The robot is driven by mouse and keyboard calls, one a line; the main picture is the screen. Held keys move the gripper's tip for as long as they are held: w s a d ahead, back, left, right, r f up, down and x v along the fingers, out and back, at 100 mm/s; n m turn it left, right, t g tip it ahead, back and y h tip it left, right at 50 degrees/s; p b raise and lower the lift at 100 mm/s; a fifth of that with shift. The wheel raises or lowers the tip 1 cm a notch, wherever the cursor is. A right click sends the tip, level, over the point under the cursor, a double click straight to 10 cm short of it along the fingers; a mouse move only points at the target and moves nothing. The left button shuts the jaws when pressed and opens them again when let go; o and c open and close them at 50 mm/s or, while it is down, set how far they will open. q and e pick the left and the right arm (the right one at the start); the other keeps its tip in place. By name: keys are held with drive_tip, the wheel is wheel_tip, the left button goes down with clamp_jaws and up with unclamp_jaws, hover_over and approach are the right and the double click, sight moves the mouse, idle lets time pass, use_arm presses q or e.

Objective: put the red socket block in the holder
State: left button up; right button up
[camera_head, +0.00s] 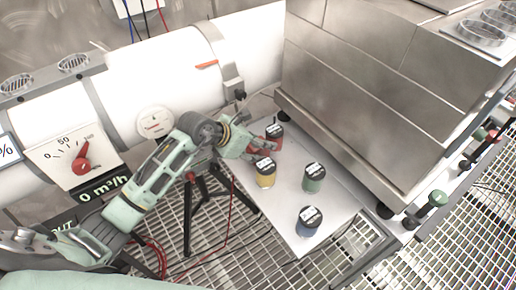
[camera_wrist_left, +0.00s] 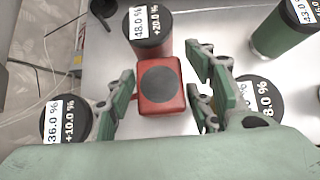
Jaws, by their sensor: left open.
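The red socket block (camera_wrist_left: 160,85) is a small red block with a dark round spot on its top. In the left wrist view it lies between the two fingers of my left gripper (camera_wrist_left: 165,90); the fingers are open, with a narrow gap at its sides. In the head view my left gripper (camera_head: 258,148) is low over the white table, and the block is mostly hidden by the fingers. I cannot make out which thing is the holder. My right gripper is not in view.
A red canister (camera_head: 274,131) with a black lid stands just beyond the block. Yellow (camera_head: 265,178), green (camera_head: 313,182) and blue (camera_head: 307,226) canisters stand close by on the white table (camera_head: 345,205). A large steel cabinet (camera_head: 370,90) borders the table at the right.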

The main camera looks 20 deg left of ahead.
use_arm(q)
drive_tip(key=shift+f, duration=0.1)
clamp_jaws()
idle(0.4)
